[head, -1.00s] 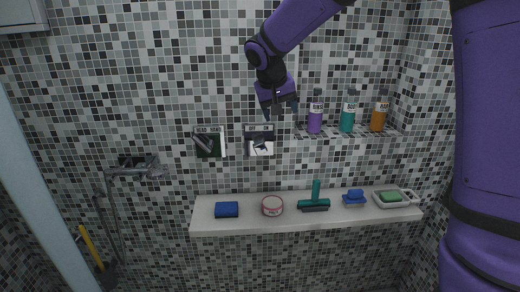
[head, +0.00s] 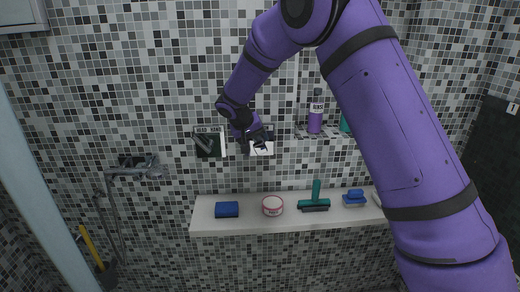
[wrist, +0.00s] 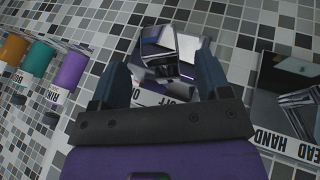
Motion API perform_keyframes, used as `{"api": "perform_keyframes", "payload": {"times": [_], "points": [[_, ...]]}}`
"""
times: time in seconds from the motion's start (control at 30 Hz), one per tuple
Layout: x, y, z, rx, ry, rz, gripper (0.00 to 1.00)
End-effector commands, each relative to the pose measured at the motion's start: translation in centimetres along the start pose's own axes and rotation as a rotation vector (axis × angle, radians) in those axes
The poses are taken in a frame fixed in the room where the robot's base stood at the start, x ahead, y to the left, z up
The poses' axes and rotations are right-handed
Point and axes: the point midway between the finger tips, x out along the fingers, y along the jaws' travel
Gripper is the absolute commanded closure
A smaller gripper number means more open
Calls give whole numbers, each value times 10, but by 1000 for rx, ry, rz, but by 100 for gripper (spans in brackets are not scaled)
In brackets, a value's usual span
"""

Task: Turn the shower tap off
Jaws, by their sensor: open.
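The shower tap is a chrome handle (wrist: 170,52) on a square wall plate, whose lettered edge shows partly as "OFF" in the wrist view. In the head view its white-and-dark plate (head: 262,150) is partly covered by my gripper (head: 260,141). In the wrist view my open gripper (wrist: 163,68) has one finger on each side of the chrome handle. I cannot tell whether the fingers touch it.
A wall shelf holds a purple bottle (head: 315,120) and a teal one (head: 344,124), partly behind my arm. The white ledge (head: 240,227) below carries a blue block (head: 227,209), a round tub (head: 272,205) and a teal squeegee (head: 315,200). A hand shower (head: 150,170) hangs at left.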

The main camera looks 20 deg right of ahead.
Motion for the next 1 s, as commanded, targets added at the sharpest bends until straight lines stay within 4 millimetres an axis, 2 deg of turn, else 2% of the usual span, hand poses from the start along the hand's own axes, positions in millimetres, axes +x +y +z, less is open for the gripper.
{"api": "perform_keyframes", "payload": {"times": [0.1, 0.3, 0.47, 0.73, 0.77, 0.93, 0.97, 1.0], "points": [[22, 0, 0, 0, -2, 2, 30], [45, 0, 0, 0, 0, 0, 30], [53, 0, 0, -1, 1, 0, 30], [54, 0, 0, 0, 1, 0, 30], [54, 0, 0, 0, 1, 0, 34], [54, 0, 0, 0, 1, 0, 73], [54, 0, 0, 0, 1, 0, 79], [54, 0, 0, 0, 1, 0, 79]]}}
